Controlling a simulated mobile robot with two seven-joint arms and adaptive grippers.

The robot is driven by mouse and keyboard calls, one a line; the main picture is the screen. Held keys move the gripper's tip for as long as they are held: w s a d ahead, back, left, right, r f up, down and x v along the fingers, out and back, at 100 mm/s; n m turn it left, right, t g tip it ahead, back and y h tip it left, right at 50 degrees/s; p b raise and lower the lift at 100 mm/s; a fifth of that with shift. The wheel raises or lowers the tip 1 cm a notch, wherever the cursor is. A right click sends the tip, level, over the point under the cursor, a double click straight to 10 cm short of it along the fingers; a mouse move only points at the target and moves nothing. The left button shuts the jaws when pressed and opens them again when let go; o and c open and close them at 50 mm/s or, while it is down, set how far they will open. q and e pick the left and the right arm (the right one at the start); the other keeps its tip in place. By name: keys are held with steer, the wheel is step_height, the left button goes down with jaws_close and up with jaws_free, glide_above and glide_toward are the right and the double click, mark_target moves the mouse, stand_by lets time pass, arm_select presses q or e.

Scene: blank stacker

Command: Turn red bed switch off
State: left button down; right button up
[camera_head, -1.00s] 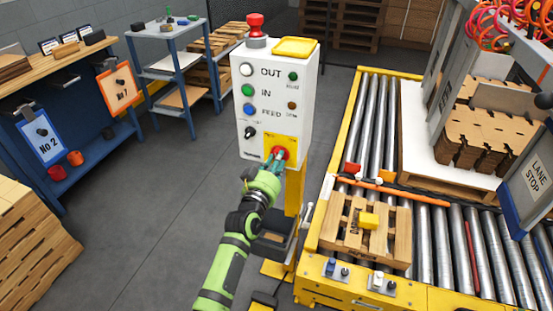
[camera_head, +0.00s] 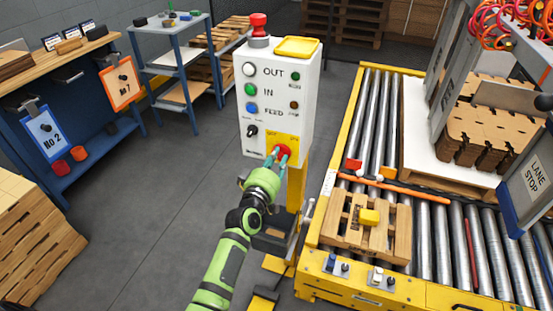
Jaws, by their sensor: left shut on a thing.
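The red switch (camera_head: 285,150) is a round red knob on a yellow plate at the lower right of the white control box (camera_head: 288,85). My left gripper (camera_head: 278,156) reaches it from below and in front. Its two light teal fingers are at the knob, one on either side, and shut on it. The fingers and the small scale hide part of the knob, so its turned position cannot be read. My right gripper is not in view.
Beside the knob are a black selector (camera_head: 251,131) and white, green and blue buttons. A red mushroom button (camera_head: 259,25) stands on top. The roller conveyor (camera_head: 375,115) with a wooden pallet (camera_head: 345,222) lies to the right. Open floor lies left.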

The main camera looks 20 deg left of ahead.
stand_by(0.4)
arm_select(q)
steer(key=c, duration=1)
jaws_free()
steer(key=shift+c, duration=0.2)
steer(key=s, duration=1.2)
steer(key=shift+a, duration=0.2)
